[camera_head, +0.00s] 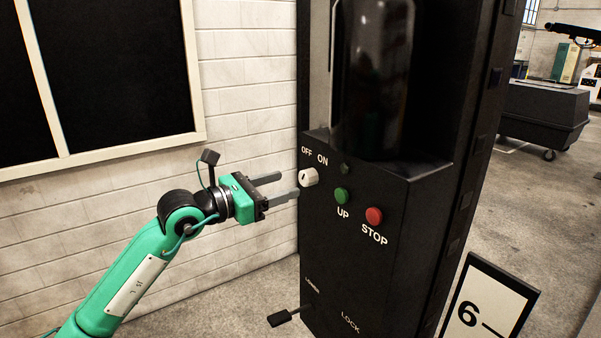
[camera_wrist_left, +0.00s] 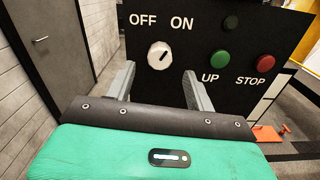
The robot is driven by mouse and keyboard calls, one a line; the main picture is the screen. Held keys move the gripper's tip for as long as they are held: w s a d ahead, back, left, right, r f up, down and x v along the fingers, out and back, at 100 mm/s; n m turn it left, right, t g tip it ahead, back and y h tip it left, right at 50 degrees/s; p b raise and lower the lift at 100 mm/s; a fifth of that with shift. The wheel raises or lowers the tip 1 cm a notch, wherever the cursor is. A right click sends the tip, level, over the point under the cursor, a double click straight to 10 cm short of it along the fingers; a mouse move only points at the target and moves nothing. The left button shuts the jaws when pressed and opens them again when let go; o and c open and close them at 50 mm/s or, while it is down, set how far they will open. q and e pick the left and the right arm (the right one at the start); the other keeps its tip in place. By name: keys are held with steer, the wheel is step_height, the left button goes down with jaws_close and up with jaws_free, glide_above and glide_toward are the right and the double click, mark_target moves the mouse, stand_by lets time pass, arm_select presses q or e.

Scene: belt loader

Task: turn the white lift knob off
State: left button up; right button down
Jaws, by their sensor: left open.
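The white lift knob (camera_head: 308,177) sits on the front of the black control panel (camera_head: 330,235), below the OFF and ON labels. In the left wrist view the knob (camera_wrist_left: 159,55) shows a dark pointer mark that seems to lean up and right, toward ON. My left gripper (camera_head: 290,184) is open and empty, just left of the knob in the head view. In the left wrist view its two fingers (camera_wrist_left: 159,70) stand to either side of and below the knob, with no visible contact. My right gripper is not in view.
A green UP button (camera_head: 342,195) and a red STOP button (camera_head: 374,216) are right of the knob. A black lever (camera_head: 284,317) juts out low on the panel. A white brick wall (camera_head: 240,95) stands behind my left arm. A sign marked 6 (camera_head: 485,310) stands at right.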

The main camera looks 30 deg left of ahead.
mark_target(302, 179)
arm_select(q)
steer(key=p+x, duration=0.1)
steer(key=x, duration=0.3)
steer(key=shift+w+r+p, duration=0.1)
steer(key=shift+w+p, duration=0.15)
steer(key=shift+p, duration=0.15)
steer(key=shift+w+d, duration=0.3)
steer(key=shift+w, duration=0.2)
steer(key=shift+c, duration=0.2)
steer(key=c, duration=0.9)
steer(key=shift+c, duration=0.2)
